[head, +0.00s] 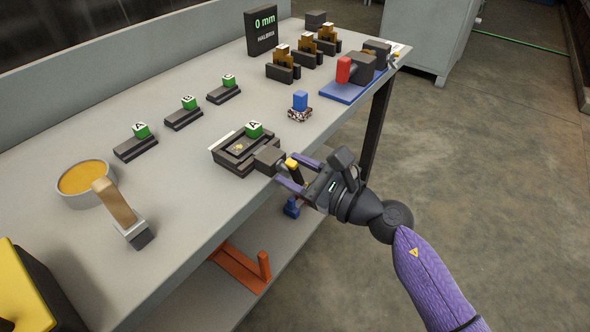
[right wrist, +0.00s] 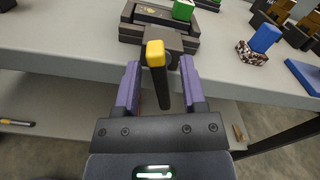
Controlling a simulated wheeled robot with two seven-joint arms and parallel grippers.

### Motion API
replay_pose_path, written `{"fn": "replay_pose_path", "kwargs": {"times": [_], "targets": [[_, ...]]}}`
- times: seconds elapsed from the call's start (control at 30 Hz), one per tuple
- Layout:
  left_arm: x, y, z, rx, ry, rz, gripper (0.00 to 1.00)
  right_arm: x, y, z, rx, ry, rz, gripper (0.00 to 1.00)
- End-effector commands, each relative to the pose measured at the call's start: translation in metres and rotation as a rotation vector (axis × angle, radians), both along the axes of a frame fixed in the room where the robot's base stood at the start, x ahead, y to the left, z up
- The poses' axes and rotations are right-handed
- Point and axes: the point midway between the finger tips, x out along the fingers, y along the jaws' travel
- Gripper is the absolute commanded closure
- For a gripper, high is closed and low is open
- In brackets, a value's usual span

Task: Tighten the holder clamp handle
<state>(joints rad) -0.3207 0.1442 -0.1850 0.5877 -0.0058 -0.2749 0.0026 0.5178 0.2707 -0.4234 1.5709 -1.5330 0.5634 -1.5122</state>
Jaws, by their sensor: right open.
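The holder (head: 240,152) is a dark rectangular frame near the table's front edge, with a green block marked A (head: 254,129) at its back corner. Its clamp handle (head: 293,168) is a dark bar with a yellow end, at the holder's front right side. My right gripper (head: 290,172) is open, with its purple fingers on either side of the handle. In the right wrist view, the handle (right wrist: 157,75) stands between the two spread fingers (right wrist: 158,85), with a visible gap on each side. The holder (right wrist: 150,20) shows beyond it. My left gripper is not in view.
Several dark bases with green lettered blocks (head: 188,103) stand behind the holder. A blue-topped block (head: 300,101) is to its right, and a blue plate with a red-handled device (head: 350,87) lies farther right. A bowl (head: 86,183) and brush (head: 118,208) are at left. A lower shelf holds an orange object (head: 238,266).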

Motion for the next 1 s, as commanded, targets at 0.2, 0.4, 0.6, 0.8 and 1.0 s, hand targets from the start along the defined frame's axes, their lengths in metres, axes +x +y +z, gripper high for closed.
{"fn": "replay_pose_path", "kwargs": {"times": [0.2, 0.4, 0.6, 0.8, 1.0], "targets": [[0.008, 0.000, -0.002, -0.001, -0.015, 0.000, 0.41, 0.001, 0.002, 0.000, 0.001, 0.001, 0.000, 0.47], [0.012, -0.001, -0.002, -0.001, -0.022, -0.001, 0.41, 0.001, 0.002, 0.000, 0.001, 0.001, 0.000, 0.77], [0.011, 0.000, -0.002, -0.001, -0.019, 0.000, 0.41, 0.001, 0.002, 0.000, 0.001, 0.002, 0.000, 1.00], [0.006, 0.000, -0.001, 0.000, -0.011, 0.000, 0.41, 0.001, 0.002, 0.000, 0.002, 0.003, 0.000, 1.00], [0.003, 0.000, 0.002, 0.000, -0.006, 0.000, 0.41, 0.001, 0.002, 0.001, 0.028, 0.038, 0.000, 1.00]]}}
